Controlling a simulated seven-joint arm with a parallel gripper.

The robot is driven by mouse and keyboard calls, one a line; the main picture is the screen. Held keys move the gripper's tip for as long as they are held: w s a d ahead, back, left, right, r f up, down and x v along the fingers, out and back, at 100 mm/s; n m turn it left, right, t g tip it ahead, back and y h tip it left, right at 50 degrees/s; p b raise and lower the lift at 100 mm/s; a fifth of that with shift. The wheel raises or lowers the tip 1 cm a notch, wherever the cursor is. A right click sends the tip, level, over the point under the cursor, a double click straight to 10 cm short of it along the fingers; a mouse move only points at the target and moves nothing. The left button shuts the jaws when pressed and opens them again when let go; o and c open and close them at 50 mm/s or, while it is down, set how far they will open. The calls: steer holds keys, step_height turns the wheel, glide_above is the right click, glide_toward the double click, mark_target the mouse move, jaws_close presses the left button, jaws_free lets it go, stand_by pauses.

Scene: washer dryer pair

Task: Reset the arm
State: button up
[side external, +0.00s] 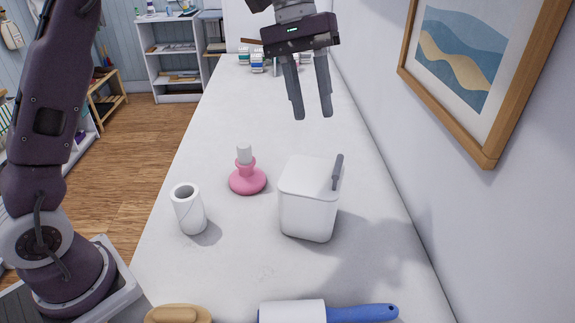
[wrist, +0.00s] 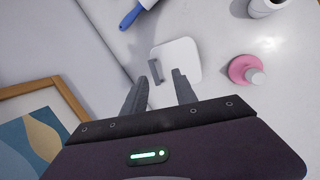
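My gripper (side external: 312,115) hangs in the air over the white worktop (side external: 262,100), above and behind the white box in the side view. Its two fingers are spread apart with nothing between them. In the wrist view my gripper (wrist: 160,82) also shows open fingers, with the white box lying beyond the tips. The white box (side external: 308,205) stands upright with its lid on and a grey handle or scoop (side external: 337,172) at its right edge. The box's top also shows in the wrist view (wrist: 178,58).
Left of the box stand a pink bottle with a white cap (side external: 247,180) and a white cup (side external: 188,210). A lint roller with blue handle (side external: 330,311) and a wooden brush (side external: 178,314) lie at the front. Several small jars (side external: 258,60) stand far back. A framed picture (side external: 480,75) hangs on the right wall.

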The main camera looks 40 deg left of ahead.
steer(key=s+a+r+m+t+y, duration=0.1)
steer(key=s+a+r+t, duration=0.15)
steer(key=s, duration=0.55)
steer(key=s+a+r+m+t+y, duration=0.1)
steer(key=s+a+y, duration=0.15)
steer(key=s, duration=0.55)
steer(key=s+a+f+m+t, duration=0.2)
steer(key=s+f, duration=0.4)
steer(key=s, duration=0.4)
steer(key=shift+s+a+f+t, duration=0.25)
steer(key=shift+a+t, duration=0.3)
steer(key=shift+a, duration=0.3)
